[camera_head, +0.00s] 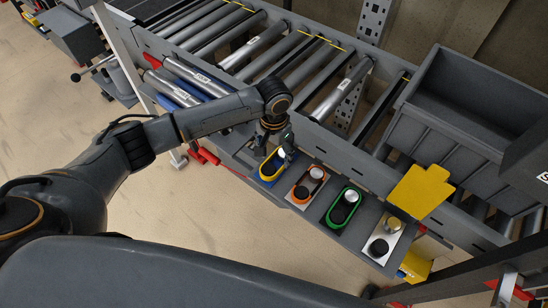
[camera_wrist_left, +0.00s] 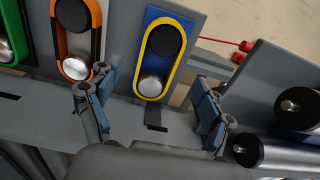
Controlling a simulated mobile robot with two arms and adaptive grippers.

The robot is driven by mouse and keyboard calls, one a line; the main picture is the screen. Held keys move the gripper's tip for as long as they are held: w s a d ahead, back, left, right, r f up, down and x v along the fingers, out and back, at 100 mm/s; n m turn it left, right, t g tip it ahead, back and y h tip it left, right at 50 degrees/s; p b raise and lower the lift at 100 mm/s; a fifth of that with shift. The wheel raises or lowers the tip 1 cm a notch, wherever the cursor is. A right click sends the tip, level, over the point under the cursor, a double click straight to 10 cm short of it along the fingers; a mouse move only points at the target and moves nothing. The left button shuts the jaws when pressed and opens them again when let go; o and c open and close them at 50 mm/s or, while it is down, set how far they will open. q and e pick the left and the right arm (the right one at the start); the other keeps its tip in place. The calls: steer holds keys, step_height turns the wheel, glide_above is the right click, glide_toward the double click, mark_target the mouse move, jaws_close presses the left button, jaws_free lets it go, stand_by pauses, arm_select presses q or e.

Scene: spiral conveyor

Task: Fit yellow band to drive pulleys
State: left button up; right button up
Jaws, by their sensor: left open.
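The yellow band (camera_wrist_left: 178,60) lies around a black pulley (camera_wrist_left: 166,40) and a silver pulley (camera_wrist_left: 151,86) on a blue plate (camera_wrist_left: 190,22). In the head view the yellow band (camera_head: 264,174) shows beneath my left gripper, which partly covers that station. My left gripper (camera_head: 274,146) is open and empty. In the left wrist view its two fingers stand apart on either side of the silver pulley's end of the band, with the gripper (camera_wrist_left: 152,105) apart from the band. I cannot tell how firmly the band is seated. My right gripper is not in view.
An orange-banded station (camera_head: 307,186) and a green-banded station (camera_head: 343,206) stand to the right. Beyond them, a white plate (camera_head: 371,259) bears two pulleys without a band. A yellow panel (camera_head: 421,191), grey bin (camera_head: 450,115) and conveyor rollers (camera_head: 253,45) lie behind.

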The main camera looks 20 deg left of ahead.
arm_select(q)
steer(key=shift+f, duration=2.3)
steer(key=c, duration=1.4)
steer(key=shift+r+p, duration=1.9)
steer(key=shift+p, duration=0.55)
steer(key=shift+r, duration=0.1)
step_height(320, 180, up, 4)
steer(key=p, duration=0.4)
steer(key=shift+p, duration=0.4)
